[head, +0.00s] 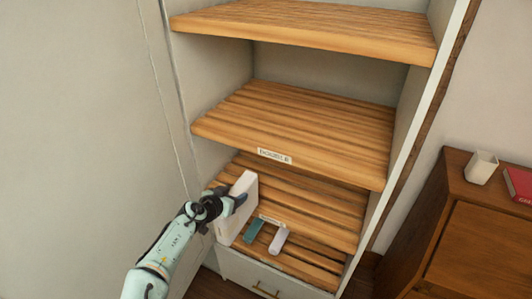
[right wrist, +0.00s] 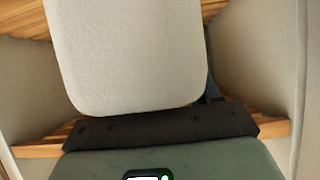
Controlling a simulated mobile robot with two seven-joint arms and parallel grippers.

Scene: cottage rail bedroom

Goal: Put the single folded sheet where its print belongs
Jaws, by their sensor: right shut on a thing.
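The white folded sheet (head: 236,212) is held upright on its edge at the left side of the lower slatted shelf (head: 330,205). My right gripper (head: 234,202) is shut on it from the left. In the right wrist view the sheet (right wrist: 125,50) fills the upper middle, pale with a faint texture; I see no print on it. Whether its bottom edge touches the shelf I cannot tell. A small label (head: 274,156) with unreadable text is on the front edge of the middle shelf (head: 300,115). My left gripper is not in view.
A teal folded or rolled item (head: 254,230) and a lavender one (head: 278,241) lie right of the sheet, by another pale label. The middle shelf and upper shelf (head: 310,20) look bare. A wooden cabinet (head: 470,225) with a white cup (head: 482,167) and red book (head: 519,185) stands right.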

